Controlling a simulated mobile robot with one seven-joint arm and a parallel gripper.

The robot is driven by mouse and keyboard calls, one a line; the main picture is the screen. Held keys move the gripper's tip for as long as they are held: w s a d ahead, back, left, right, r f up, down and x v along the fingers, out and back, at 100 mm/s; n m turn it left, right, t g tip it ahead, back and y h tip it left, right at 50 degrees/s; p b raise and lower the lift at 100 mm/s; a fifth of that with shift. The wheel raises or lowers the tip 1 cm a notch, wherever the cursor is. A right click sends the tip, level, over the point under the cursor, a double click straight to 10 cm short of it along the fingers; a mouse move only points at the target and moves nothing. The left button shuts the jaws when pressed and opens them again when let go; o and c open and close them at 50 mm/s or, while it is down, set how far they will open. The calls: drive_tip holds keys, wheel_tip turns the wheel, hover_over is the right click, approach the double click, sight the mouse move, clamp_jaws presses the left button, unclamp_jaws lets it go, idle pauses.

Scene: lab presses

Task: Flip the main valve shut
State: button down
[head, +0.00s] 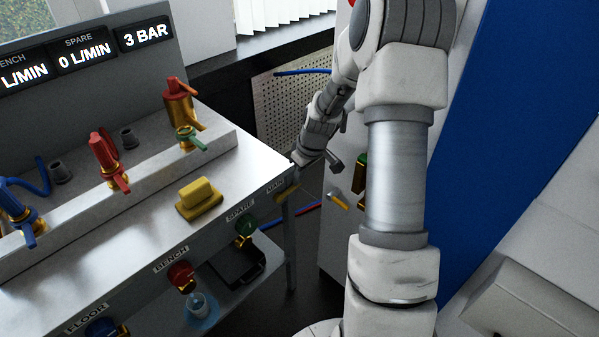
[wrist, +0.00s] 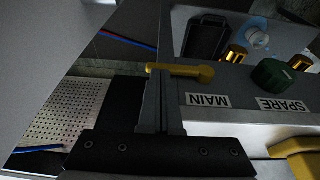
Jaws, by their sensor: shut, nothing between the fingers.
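The main valve has a yellow lever (wrist: 185,71) by the MAIN label at the end of the bench front. In the wrist view the lever lies crosswise in the picture, its thin end crossing the fingertips. In the head view only a small yellow part of the main valve (head: 287,190) shows under the bench corner. My gripper (wrist: 160,80) is shut and empty, with its fingertips at the thin end of the lever; I cannot tell whether they touch. In the head view my gripper (head: 297,160) is at the bench's right corner, partly hidden.
The green SPARE knob (head: 244,228) and red BENCH knob (head: 181,274) sit along the front. A yellow block (head: 200,199) lies on the bench top. Upright taps (head: 105,155) stand behind. A display reads 3 BAR (head: 144,34). A perforated panel (head: 290,105) stands beyond the gripper.

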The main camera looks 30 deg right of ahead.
drive_tip(key=shift+w+d+f, duration=0.1)
drive_tip(key=shift+d+f, duration=0.15)
drive_tip(key=shift+f, duration=0.35)
idle(0.7)
drive_tip(key=shift+w+d+f+b, duration=0.15)
drive_tip(key=shift+f+b, duration=0.35)
drive_tip(key=shift+f, duration=0.5)
drive_tip(key=shift+s+d+f+b, duration=0.15)
drive_tip(key=shift+f+b, duration=0.3)
drive_tip(key=shift+f, duration=0.5)
drive_tip(key=shift+w, duration=0.1)
drive_tip(key=shift+r, duration=0.15)
drive_tip(key=shift+r+p, duration=0.55)
drive_tip(key=shift+r, duration=0.1)
drive_tip(key=shift+r, duration=0.1)
